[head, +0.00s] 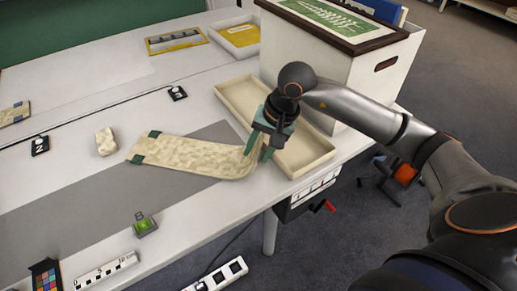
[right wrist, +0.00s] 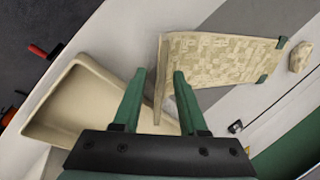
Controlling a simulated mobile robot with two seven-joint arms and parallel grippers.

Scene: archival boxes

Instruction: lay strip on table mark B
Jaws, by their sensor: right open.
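The pale woven strip (head: 190,154) lies mostly flat on a grey band of the table, with dark green patches at its left end. Its right end bends upward at my right gripper (head: 264,152), beside the cream tray. In the right wrist view, the strip (right wrist: 215,62) has its raised end between the two green fingertips (right wrist: 155,75). The fingers stand apart, with a gap to the right finger. My right gripper is open. I cannot make out a mark B; black tags 2 (head: 40,146) and 3 (head: 177,93) show. My left gripper is not in view.
The shallow cream tray (head: 318,160) looks empty; it also shows in the right wrist view (right wrist: 50,132). A large white box (head: 375,85) stands behind it. A small beige block (head: 105,142) and green-topped device (head: 144,225) flank the strip. The grey band's left part is clear.

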